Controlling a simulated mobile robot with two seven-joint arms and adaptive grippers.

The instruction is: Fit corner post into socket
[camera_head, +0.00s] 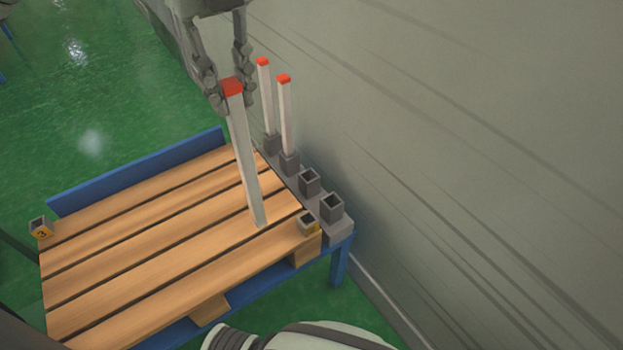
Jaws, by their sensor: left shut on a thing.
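My left gripper (232,98) comes in from the top and is shut on a white corner post (245,160) near its red top end. The post hangs slightly tilted, its lower end in front of the pallet slats, left of the near-right corner socket. Whether it touches the slats I cannot tell. My right gripper is not in view.
A grey rack (337,231) along the wall holds two red-topped posts (264,100) (286,115) upright in holders. Two nearer holders (309,182) (332,207) are empty. The wall (450,150) stands close on the right. Green floor (100,100) is open at left.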

